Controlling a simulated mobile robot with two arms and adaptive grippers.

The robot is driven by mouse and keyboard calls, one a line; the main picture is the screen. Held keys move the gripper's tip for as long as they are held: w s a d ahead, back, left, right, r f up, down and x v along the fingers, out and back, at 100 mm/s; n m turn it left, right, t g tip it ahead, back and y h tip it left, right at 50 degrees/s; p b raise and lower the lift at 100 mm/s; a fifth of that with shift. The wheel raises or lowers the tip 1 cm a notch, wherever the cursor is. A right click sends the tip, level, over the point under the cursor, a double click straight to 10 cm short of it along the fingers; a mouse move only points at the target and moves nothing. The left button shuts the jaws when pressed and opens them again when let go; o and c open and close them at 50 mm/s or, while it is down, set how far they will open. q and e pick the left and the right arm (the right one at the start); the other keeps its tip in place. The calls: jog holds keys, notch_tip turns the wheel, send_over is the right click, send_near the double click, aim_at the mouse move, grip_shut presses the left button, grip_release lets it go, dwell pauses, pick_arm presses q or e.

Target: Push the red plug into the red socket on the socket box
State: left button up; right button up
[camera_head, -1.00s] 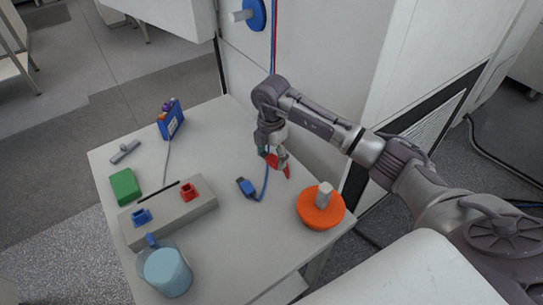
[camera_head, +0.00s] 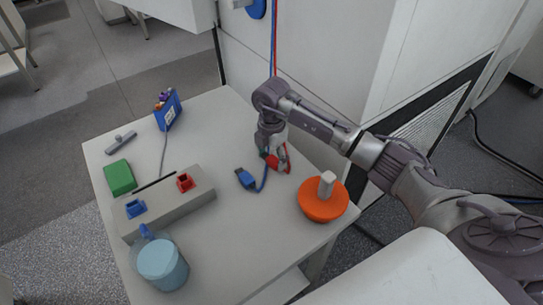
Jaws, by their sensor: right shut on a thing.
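The grey socket box (camera_head: 178,209) lies on the table at its left front. Its red socket (camera_head: 185,182) is at the right end, and a blue socket (camera_head: 136,208) is at the left end. My right gripper (camera_head: 275,163) is low over the right part of the table, pointing down, to the right of the box. It is shut on the red plug (camera_head: 272,160), which is partly hidden by the fingers. The plug is well apart from the red socket. My left gripper is not in view.
A blue plug (camera_head: 246,179) with a cable lies between box and gripper. An orange disc with a grey knob (camera_head: 321,204) is at the right edge. A light blue cup (camera_head: 163,265), a green block (camera_head: 120,177) and a blue holder (camera_head: 168,110) also stand here. A cabinet (camera_head: 330,60) rises behind.

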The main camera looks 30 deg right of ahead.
jog(key=o, duration=1.2)
jog(key=shift+o, duration=0.2)
